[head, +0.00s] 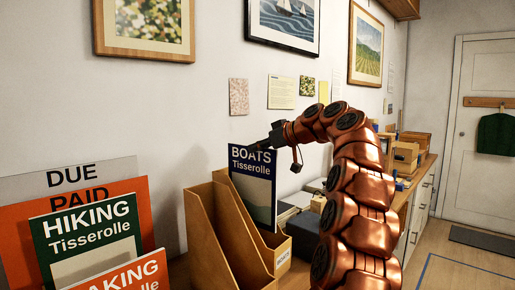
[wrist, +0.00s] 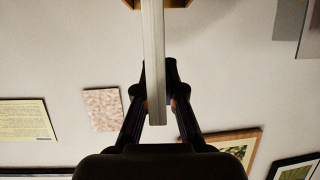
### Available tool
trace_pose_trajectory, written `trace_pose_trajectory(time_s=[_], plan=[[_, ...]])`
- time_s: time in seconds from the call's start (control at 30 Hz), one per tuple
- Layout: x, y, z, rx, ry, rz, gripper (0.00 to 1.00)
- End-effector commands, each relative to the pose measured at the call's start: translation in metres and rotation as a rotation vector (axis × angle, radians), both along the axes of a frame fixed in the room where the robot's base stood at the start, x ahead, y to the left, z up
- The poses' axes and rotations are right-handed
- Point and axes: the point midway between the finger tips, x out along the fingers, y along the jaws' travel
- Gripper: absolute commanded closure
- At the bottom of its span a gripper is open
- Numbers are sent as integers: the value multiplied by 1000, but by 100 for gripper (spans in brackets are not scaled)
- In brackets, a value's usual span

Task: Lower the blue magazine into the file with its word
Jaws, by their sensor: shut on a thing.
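The blue magazine (head: 252,185), titled BOATS Tisserolle, stands upright in the head view. My gripper (head: 262,143) is shut on its top edge. In the wrist view the magazine (wrist: 153,60) shows edge-on as a pale strip between the fingers (wrist: 155,105). A wooden file (head: 282,257) with a BOATS label on its low front is right below the magazine. The magazine's lower part is behind the file's sloping near side and seems to be within the file; its bottom edge is hidden, so I cannot tell how deep it is.
Another wooden file (head: 205,235) stands close on the left. HIKING (head: 88,240), orange PAID (head: 20,225), grey DUE (head: 90,172) and a partly cut-off orange magazine (head: 125,275) are at lower left. Grey boxes (head: 300,200) lie behind the BOATS file. Framed pictures (head: 284,20) hang above.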

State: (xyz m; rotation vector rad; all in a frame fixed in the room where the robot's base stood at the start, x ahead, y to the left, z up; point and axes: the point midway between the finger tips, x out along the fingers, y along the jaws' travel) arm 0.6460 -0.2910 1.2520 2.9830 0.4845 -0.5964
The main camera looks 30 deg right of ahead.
Motion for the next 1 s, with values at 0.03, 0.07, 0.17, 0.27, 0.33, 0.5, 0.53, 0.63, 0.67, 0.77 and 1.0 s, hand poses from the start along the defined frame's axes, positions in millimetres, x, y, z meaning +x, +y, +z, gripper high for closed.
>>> trace_pose_trajectory(time_s=[0.03,0.07,0.17,0.27,0.33,0.5,0.53,0.63,0.67,0.77,1.0], plan=[[0,0,0,0,-1,0,100],[0,0,0,0,-1,0,100],[0,0,-3,0,-1,0,100],[0,0,-6,0,-1,0,100],[0,0,-9,0,-1,0,100],[0,0,-14,1,-1,1,100],[0,0,-15,1,-2,1,100],[0,0,-18,1,-2,1,100],[0,0,-19,1,-2,1,100],[0,0,-22,1,-2,0,100],[0,0,-29,0,-1,0,100]])
